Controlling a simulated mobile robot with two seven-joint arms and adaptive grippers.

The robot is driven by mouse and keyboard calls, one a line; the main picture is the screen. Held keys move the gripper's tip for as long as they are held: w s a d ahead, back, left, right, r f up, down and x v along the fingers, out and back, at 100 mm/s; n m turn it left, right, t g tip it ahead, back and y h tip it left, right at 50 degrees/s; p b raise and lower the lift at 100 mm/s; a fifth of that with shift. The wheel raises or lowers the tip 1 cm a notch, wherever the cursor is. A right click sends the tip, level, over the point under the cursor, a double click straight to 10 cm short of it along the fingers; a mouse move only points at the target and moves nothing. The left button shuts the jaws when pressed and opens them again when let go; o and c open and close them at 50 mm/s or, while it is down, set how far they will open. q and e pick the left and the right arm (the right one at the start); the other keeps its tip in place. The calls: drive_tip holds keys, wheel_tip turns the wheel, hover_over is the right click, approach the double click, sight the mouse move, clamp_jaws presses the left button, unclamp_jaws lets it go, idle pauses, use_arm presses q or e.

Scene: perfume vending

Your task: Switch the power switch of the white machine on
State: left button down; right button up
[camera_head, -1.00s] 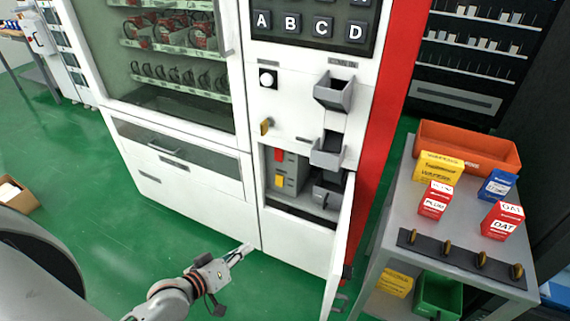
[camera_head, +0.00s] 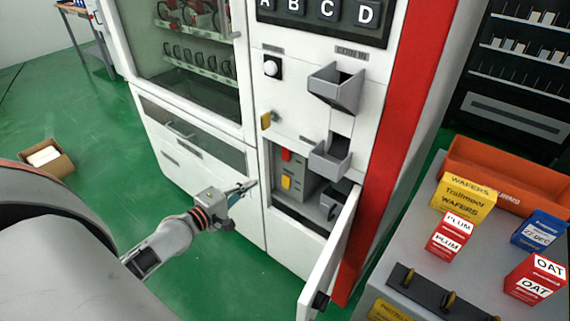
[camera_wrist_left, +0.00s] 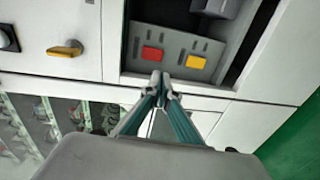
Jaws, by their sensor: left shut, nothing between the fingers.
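The white vending machine (camera_head: 205,160) stands in front of me with its lower right compartment door (camera_head: 330,255) swung open. Inside the compartment, a grey panel (camera_head: 296,172) carries a red switch (camera_head: 286,155) and a yellow switch (camera_head: 286,182). In the left wrist view the red switch (camera_wrist_left: 152,53) and the yellow switch (camera_wrist_left: 196,62) sit side by side, just beyond the fingertips. My left gripper (camera_head: 252,184) is shut and empty, in front of the machine and left of the compartment opening. It appears apart from both switches. My right gripper is not in view.
A yellow lock handle (camera_head: 266,120) and a white round button (camera_head: 271,68) are above the compartment. Coin trays (camera_head: 335,88) jut out. At the right, a grey table (camera_head: 400,250) holds boxes and an orange bin (camera_head: 500,175). A cardboard box (camera_head: 47,158) lies on the floor.

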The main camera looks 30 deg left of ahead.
sight(285, 159)
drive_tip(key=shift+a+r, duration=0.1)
use_arm(q)
drive_tip(key=w, duration=0.4)
drive_tip(key=w+f+b, duration=0.1)
drive_tip(key=w, duration=0.3)
drive_tip(key=w+d, duration=0.1)
drive_tip(key=w, duration=0.3)
drive_tip(key=shift+w+f+b, duration=0.35)
drive_tip(key=shift+f, duration=0.05)
drive_tip(key=shift+w, duration=0.55)
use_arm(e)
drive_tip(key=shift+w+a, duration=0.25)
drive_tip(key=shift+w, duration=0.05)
